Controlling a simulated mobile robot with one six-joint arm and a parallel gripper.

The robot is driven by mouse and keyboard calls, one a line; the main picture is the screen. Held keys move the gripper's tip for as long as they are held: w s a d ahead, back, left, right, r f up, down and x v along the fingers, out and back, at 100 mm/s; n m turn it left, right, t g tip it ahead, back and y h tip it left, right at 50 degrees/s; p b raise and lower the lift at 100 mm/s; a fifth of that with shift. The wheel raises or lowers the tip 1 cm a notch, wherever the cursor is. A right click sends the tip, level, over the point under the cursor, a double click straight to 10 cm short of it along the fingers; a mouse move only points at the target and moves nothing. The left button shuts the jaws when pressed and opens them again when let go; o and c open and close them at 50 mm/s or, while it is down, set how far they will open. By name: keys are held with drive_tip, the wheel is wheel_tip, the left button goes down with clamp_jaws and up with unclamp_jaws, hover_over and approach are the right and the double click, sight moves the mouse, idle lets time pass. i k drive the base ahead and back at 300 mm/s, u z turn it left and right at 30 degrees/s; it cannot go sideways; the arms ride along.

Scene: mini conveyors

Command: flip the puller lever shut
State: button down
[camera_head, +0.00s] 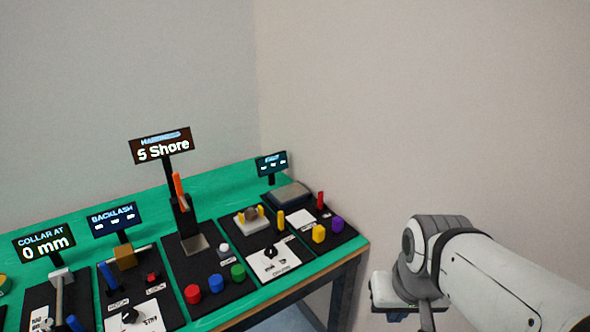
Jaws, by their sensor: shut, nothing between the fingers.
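No lever is clearly labelled as the puller lever at this size. On a black panel right of centre, a grey round part (251,214) sits between yellow pieces on a white block. An upright yellow piece (281,220) stands to its right. An upright red piece (320,201) stands on the rightmost panel. I cannot tell which of these is the lever. My arm (470,262) enters from the lower right and bends down beside the table, apart from these panels. I cannot make out my gripper or its fingertips in this view.
The green bench (75,215) carries several black panels with small signs; one reads "5 Shore" (163,151), another "0 mm" (45,246). A tall post with an orange piece (178,187) rises mid-bench. Coloured knobs line the front. Plain walls stand behind.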

sight(279, 214)
drive_tip(key=u, duration=0.2)
drive_tip(key=i, duration=1.05)
drive_tip(key=u, duration=0.6)
drive_tip(key=k, duration=0.8)
drive_tip(key=u, duration=0.15)
drive_tip(key=i, duration=0.85)
drive_tip(key=z, duration=0.1)
